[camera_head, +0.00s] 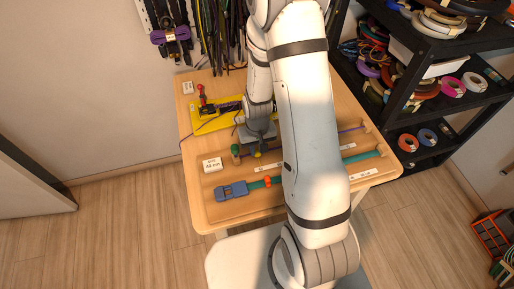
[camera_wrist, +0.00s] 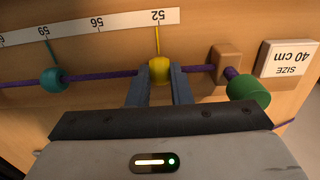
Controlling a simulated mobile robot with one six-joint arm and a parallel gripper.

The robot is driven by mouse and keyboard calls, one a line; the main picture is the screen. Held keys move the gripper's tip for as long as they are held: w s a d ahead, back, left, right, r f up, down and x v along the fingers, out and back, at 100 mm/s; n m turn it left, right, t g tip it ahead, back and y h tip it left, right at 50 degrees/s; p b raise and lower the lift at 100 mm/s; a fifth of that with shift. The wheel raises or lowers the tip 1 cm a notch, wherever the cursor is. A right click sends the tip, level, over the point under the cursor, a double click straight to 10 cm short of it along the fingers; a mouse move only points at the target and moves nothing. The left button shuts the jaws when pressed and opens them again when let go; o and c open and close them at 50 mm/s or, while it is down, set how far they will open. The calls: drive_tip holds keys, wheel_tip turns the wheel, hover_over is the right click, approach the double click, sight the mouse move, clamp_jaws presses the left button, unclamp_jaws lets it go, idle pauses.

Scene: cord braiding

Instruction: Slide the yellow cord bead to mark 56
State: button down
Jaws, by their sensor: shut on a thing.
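The yellow bead (camera_wrist: 160,68) sits on the purple cord (camera_wrist: 105,76) in the wrist view. My gripper (camera_wrist: 160,82) is shut on it, one finger on each side. The bead's thin yellow pointer reaches up to the scale strip (camera_wrist: 128,20) at mark 52. Mark 56 (camera_wrist: 97,23) is to the left of it in this upside-down reading. In the head view my gripper (camera_head: 257,148) is over the board, with the yellow bead (camera_head: 257,155) just showing below it.
A teal bead (camera_wrist: 54,79) sits on the same cord near mark 59. To the right are a wooden post (camera_wrist: 228,62), a green end ball (camera_wrist: 249,90) and a "40 cm" size block (camera_wrist: 287,60). A teal strap with a blue buckle (camera_head: 232,190) lies nearer the front.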

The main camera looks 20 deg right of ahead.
sight(274, 152)
drive_tip(key=d+b, duration=0.1)
drive_tip(key=d, duration=0.5)
drive_tip(key=shift+d, duration=0.15)
drive_tip(key=c, duration=1.3)
unclamp_jaws()
drive_tip(key=shift+r+b, duration=0.3)
drive_tip(key=shift+r, duration=3.6)
drive_tip(key=shift+r, duration=0.1)
